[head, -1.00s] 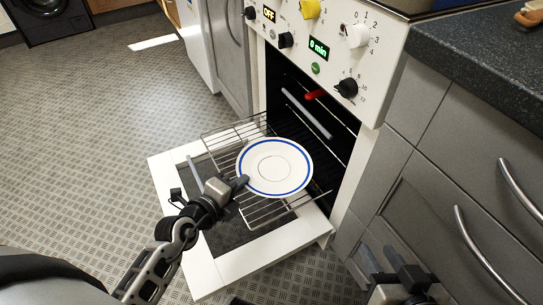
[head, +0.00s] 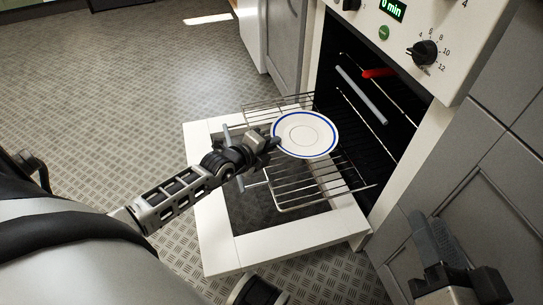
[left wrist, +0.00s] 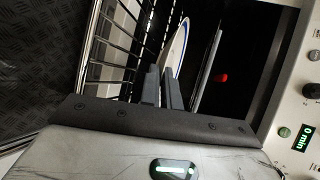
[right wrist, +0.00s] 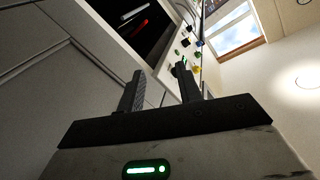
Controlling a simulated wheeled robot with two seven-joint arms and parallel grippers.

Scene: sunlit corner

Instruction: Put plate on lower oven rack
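The white plate (head: 306,134) with a blue rim is over the pulled-out wire oven rack (head: 310,190), at the oven mouth. In the left wrist view the plate (left wrist: 179,45) appears edge-on. My left gripper (head: 268,142) is at the plate's left edge, its fingers (left wrist: 161,88) close together with the plate's edge between them. Whether the plate touches the rack is unclear. My right gripper (head: 440,245) is open and empty in front of the grey cabinet at lower right; its fingers (right wrist: 158,88) stand apart in the right wrist view.
The oven door (head: 225,225) is folded down below the rack. Inside the dark oven are side rails (head: 361,95) and a red item (head: 378,72). Control knobs (head: 425,52) are above the opening. Grey cabinets (head: 470,190) are at right; open floor (head: 120,100) is at left.

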